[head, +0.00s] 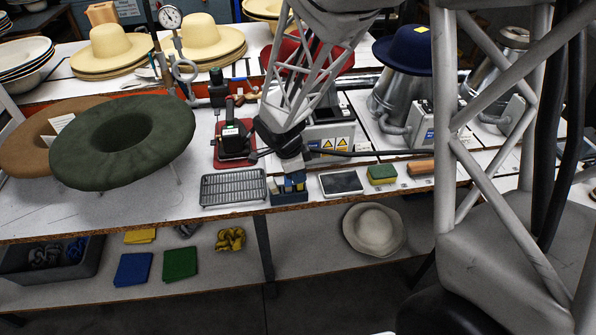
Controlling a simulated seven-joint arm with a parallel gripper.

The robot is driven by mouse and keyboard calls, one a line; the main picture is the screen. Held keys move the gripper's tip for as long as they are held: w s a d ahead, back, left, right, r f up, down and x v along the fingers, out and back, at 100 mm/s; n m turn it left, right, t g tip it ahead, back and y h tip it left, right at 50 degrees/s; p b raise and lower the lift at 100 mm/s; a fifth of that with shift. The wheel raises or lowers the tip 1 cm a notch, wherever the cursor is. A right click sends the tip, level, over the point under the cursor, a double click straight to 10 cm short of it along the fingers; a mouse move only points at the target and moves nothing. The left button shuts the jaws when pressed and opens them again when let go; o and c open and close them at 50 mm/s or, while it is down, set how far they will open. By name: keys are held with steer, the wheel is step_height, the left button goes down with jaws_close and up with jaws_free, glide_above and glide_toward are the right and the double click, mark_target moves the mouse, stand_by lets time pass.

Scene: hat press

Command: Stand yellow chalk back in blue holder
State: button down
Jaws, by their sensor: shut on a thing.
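The blue holder (291,197) stands on the workbench near its front edge, right of a grey slotted tray. My gripper (291,168) points down directly over the holder and is shut on the yellow chalk (288,185). The chalk is mostly hidden by the fingers and the holder. It looks about upright, with its lower part at the holder's top. I cannot tell how deep it sits or whether it touches a slot wall. Other small pale pieces show in the holder beside it.
The slotted tray (233,187) is close on the left, a dark flat slate (341,183) close on the right. A green-yellow sponge (382,174) lies farther right. A red-based device (235,145) and the machine with warning labels (333,140) stand behind.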

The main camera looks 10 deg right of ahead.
steer(key=shift+f, duration=0.75)
stand_by(0.6)
steer(key=c, duration=0.9)
jaws_free()
steer(key=shift+d+v, duration=0.2)
steer(key=shift+v, duration=1.65)
steer(key=shift+d+v, duration=0.15)
steer(key=shift+v, duration=1.7)
steer(key=shift+r, duration=0.1)
